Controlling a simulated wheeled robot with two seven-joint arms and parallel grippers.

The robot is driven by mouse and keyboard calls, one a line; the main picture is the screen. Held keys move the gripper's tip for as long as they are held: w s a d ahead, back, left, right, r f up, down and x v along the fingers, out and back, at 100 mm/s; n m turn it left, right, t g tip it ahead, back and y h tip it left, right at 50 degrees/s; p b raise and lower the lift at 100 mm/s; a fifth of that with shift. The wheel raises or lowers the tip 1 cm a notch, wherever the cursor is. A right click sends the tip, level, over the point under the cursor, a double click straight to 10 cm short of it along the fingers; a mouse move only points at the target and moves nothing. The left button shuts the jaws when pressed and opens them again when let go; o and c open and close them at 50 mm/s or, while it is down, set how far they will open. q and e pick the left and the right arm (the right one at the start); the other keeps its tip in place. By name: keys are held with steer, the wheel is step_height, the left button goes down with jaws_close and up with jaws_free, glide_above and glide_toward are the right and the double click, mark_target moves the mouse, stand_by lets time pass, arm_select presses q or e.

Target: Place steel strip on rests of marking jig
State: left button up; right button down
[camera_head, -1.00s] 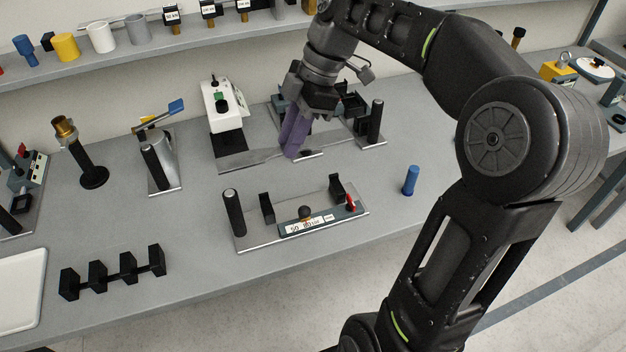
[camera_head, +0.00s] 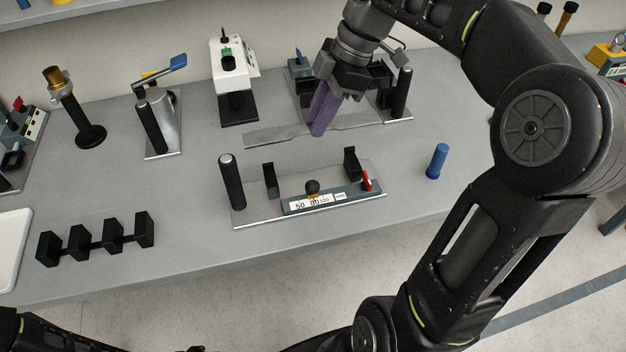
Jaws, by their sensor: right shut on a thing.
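The steel strip (camera_head: 275,137) is a long, thin grey piece with wider ends, lying roughly left to right behind the marking jig. My right gripper (camera_head: 319,132), with purple fingers, is shut on it near its middle, and the fingers hide part of it. I cannot tell how high the strip is above the bench. The marking jig (camera_head: 255,212) stands in front, with a flat plate, a left black rest (camera_head: 269,180), a right black rest (camera_head: 350,163), a scale bar, a black knob and a red lever. Both rests are empty. My left gripper is out of view.
A black upright grip (camera_head: 232,182) rises at the jig's left end. A blue cylinder (camera_head: 437,161) stands to its right. A black rack (camera_head: 97,238) lies front left. A white device (camera_head: 235,70) and other fixtures stand behind. Bench between rack and jig is clear.

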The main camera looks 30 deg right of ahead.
steer(key=shift+f, duration=0.7)
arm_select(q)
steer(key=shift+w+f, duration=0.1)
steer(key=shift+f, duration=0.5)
arm_select(e)
steer(key=shift+r, duration=0.1)
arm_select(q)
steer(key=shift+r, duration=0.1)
arm_select(e)
glide_above(318, 180)
step_height(318, 180, down, 6)
steer(key=shift+f, duration=0.2)
step_height(318, 180, down, 4)
steer(key=shift+r, duration=0.25)
steer(key=shift+f, duration=0.15)
steer(key=c, duration=1.3)
jaws_free()
